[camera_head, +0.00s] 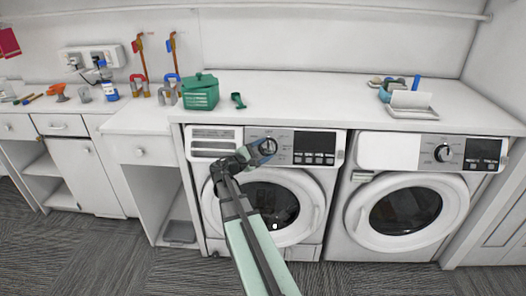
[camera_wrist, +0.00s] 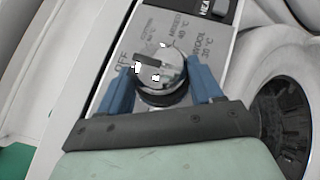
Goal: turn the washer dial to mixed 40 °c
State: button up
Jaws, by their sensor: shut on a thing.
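The left washer (camera_head: 262,200) has a round silver dial (camera_wrist: 172,72) on its front panel. In the wrist view the dial's printed labels include OFF to its left, MIXED 40 °C above and WOOL 30 °C to the right. A dark bar on the dial face slants towards the OFF side; glare makes its exact setting hard to read. My gripper (camera_wrist: 160,68) has its blue fingers on either side of the dial and is shut on it. In the head view my gripper (camera_head: 258,152) is at the panel and partly hides the dial.
A second washer (camera_head: 408,200) with its own dial stands to the right. A white tray (camera_head: 411,106) lies at the right. The carpet in front is clear.

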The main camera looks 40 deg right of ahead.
jog(key=shift+c, duration=0.8)
jog(key=shift+w+m, duration=0.1)
jog(key=shift+m, duration=0.2)
jog(key=m+y, duration=0.1)
jog(key=m+g+y, duration=0.1)
jog(key=shift+w+r+m+g, duration=0.2)
jog(key=shift+r+m+g, duration=0.1)
jog(key=shift+r, duration=0.05)
jog(key=m+y, duration=0.3)
jog(key=r+m+g+y, duration=0.1)
jog(key=shift+w+d+y, duration=0.1)
jog(key=shift+d+y, duration=0.2)
jog(key=m+y, duration=0.3)
jog(key=shift+d+r, duration=0.25)
jog(key=shift+s+d+r+m+t+y, duration=0.15)
jog(key=shift+m+t+y, duration=0.3)
jog(key=shift+m+y, duration=0.4)
jog(key=shift+s+d+m+t+y, duration=0.15)
jog(key=shift+m+t+y, duration=0.3)
jog(key=shift+m+y, duration=0.35)
